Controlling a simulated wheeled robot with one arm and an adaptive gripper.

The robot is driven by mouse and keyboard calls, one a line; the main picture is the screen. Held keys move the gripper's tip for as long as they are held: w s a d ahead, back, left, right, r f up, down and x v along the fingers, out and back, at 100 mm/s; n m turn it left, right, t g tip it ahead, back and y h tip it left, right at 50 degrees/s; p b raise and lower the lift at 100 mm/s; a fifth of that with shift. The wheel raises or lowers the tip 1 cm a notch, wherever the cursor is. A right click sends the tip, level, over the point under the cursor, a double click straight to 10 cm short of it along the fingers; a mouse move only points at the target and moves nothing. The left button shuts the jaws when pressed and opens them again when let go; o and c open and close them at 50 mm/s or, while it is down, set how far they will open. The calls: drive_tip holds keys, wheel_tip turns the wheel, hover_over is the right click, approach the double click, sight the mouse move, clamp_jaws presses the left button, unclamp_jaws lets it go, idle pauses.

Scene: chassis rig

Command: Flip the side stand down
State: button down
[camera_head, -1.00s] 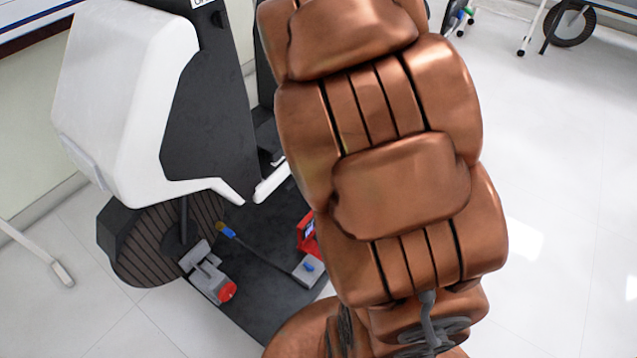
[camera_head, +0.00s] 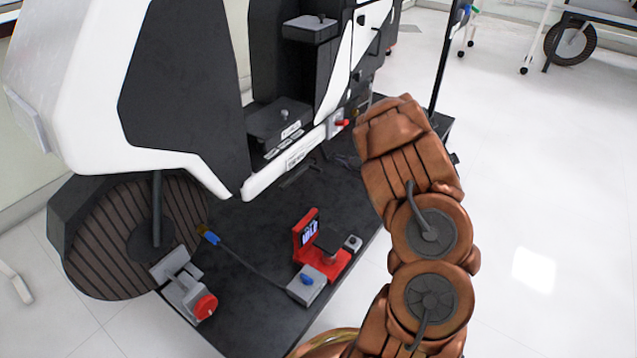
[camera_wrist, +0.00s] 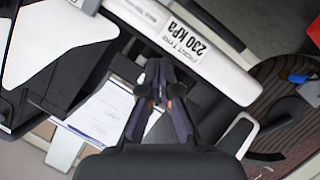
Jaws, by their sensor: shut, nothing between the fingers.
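The black-and-white scooter (camera_head: 185,95) stands upright on a dark platform (camera_head: 240,290) in the head view. I cannot clearly pick out its side stand. A small dark shape (camera_head: 347,160) shows low beside the scooter's white lower edge, left of my arm's end, but I cannot tell what it is. In the wrist view my gripper (camera_wrist: 157,68) is shut and empty. Its fingertips are in front of the scooter's white lower panel (camera_wrist: 222,72), which carries a "230 kPa" label. Whether they touch it I cannot tell.
A red knob (camera_head: 343,122) shows at the scooter's side.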

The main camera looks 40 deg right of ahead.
sight(319, 169)
drive_tip(key=shift+t+y, duration=0.4)
drive_tip(key=shift+y, duration=0.5)
drive_tip(key=a+f, duration=0.1)
drive_tip(key=s+a+f+b, duration=0.1)
drive_tip(key=f, duration=0.1)
drive_tip(key=shift+f, duration=0.15)
drive_tip(key=shift+w+f+b, duration=0.9)
drive_tip(key=shift+w+b, duration=0.05)
drive_tip(key=shift+w, duration=0.75)
drive_tip(key=shift+w+f+b, duration=0.9)
drive_tip(key=shift+w+b, duration=0.1)
drive_tip(key=shift+w, duration=0.75)
drive_tip(key=shift+w+f+b, duration=0.9)
drive_tip(key=shift+w+b, duration=0.05)
drive_tip(key=shift+w, duration=0.75)
drive_tip(key=shift+p, duration=0.55)
